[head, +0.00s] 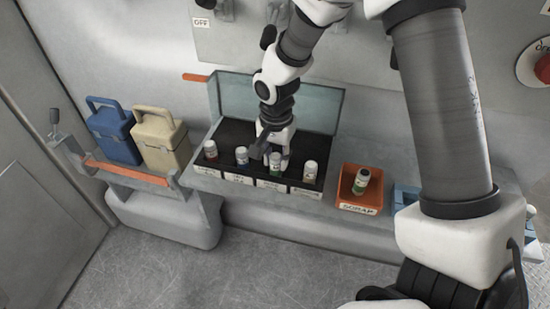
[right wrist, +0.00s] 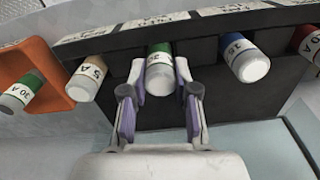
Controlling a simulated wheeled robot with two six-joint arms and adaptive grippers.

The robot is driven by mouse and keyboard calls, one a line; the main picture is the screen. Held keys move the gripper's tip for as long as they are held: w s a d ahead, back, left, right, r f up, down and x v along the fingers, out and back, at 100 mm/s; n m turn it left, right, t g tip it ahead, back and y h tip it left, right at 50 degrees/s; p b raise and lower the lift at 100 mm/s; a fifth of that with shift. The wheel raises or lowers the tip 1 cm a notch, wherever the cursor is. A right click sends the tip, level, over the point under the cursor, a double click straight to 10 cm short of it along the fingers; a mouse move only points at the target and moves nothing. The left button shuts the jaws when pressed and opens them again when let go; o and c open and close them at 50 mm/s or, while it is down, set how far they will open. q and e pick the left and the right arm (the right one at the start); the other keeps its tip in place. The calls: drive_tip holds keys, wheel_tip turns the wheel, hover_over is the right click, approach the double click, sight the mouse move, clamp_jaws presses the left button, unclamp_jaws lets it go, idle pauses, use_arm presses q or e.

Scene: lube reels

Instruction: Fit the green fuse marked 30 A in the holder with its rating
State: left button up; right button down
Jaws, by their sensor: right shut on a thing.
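My right gripper (head: 268,146) reaches down over the fuse box and is shut on a green-banded fuse (right wrist: 160,72), whose marking I cannot read surely. This fuse also shows in the head view (head: 275,162). It stands in line with the other fuses, at the third holder from the left in the head view. Whether it is fully seated is hidden. Another green-banded fuse (head: 361,181), which reads 30 A in the right wrist view (right wrist: 22,92), leans in the orange scrap tray (head: 352,208). My left gripper is not in view.
The holder row also has a red fuse (right wrist: 312,42), a blue 15 fuse (right wrist: 245,58) and a tan 5 A fuse (right wrist: 88,75). The box's clear lid (head: 318,105) stands open behind. Blue (head: 112,135) and cream (head: 160,140) cases stand at the left.

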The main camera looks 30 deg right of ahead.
sight(276, 155)
drive_tip(key=shift+f, duration=0.2)
drive_tip(key=c, duration=0.9)
unclamp_jaws()
drive_tip(key=shift+w+f, duration=0.1)
drive_tip(key=shift+w, duration=0.05)
wheel_tip(276, 155, up, 13)
drive_tip(key=shift+f+p, duration=0.2)
drive_tip(key=shift+p, duration=0.2)
